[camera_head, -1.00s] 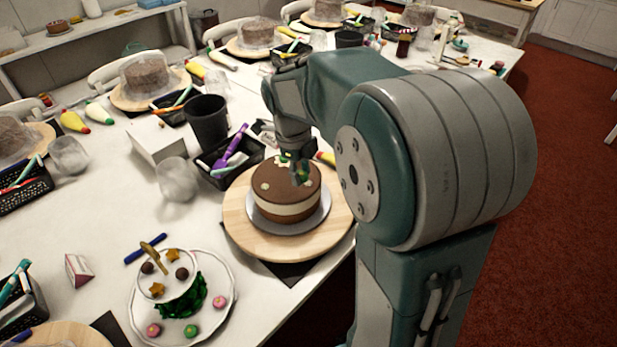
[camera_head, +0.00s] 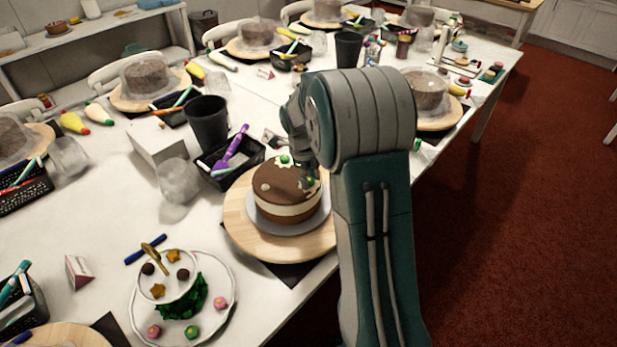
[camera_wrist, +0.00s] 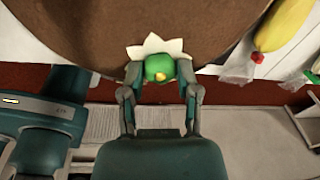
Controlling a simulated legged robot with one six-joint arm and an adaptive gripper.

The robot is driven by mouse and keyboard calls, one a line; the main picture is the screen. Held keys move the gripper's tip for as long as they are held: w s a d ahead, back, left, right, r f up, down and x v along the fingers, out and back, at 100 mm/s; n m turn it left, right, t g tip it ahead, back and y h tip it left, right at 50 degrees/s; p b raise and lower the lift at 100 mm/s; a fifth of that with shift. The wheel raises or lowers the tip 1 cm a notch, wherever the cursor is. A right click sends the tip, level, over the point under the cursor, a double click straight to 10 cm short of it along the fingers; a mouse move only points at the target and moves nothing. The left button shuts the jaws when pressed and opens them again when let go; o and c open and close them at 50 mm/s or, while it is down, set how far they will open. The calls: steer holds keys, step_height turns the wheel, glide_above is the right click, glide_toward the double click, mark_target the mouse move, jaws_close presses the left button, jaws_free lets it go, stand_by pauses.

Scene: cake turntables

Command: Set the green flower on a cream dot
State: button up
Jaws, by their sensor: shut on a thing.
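The chocolate cake (camera_head: 274,190) with a pale middle band stands on a grey board on a wooden turntable (camera_head: 245,235). My gripper (camera_wrist: 160,78) is shut on the green flower (camera_wrist: 160,66), which has a yellow centre. A pale, pointed cream dot (camera_wrist: 152,44) shows right around the flower's far side, at the cake top's edge. I cannot tell whether flower and cream touch. In the head view my gripper (camera_head: 308,178) is low over the cake's right side, its fingertips partly hidden. Another cream dot (camera_head: 265,187) is bare at the left; a green piece (camera_head: 285,159) sits at the back.
A tiered plate (camera_head: 222,262) with pink and green flowers stands front left. A black basket (camera_head: 225,180) with a purple tool, a black cup (camera_head: 208,122) and a clear cup (camera_head: 177,180) are close left of the cake. A yellow bottle (camera_wrist: 282,25) lies beyond it.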

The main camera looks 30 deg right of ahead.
steer(key=shift+a, duration=0.1)
steer(key=o, duration=0.8)
step_height(320, 180, up, 12)
steer(key=a, duration=0.1)
steer(key=s+a+r+n+t, duration=0.2)
steer(key=s+a+r+n, duration=0.35)
steer(key=s+n, duration=0.2)
steer(key=shift+s+a+r+n+t+y, duration=0.2)
steer(key=shift+s+a+n+t, duration=0.8)
steer(key=shift+s+n, duration=2.35)
steer(key=shift+s+a+f+n+t+y, duration=0.1)
steer(key=shift+s+a+n+t+y, duration=0.2)
steer(key=shift+s+a+n, duration=2.2)
steer(key=shift+s+a+r+n+t+y, duration=0.2)
steer(key=shift+s+a+n+t, duration=0.35)
steer(key=shift+s+n, duration=3.6)
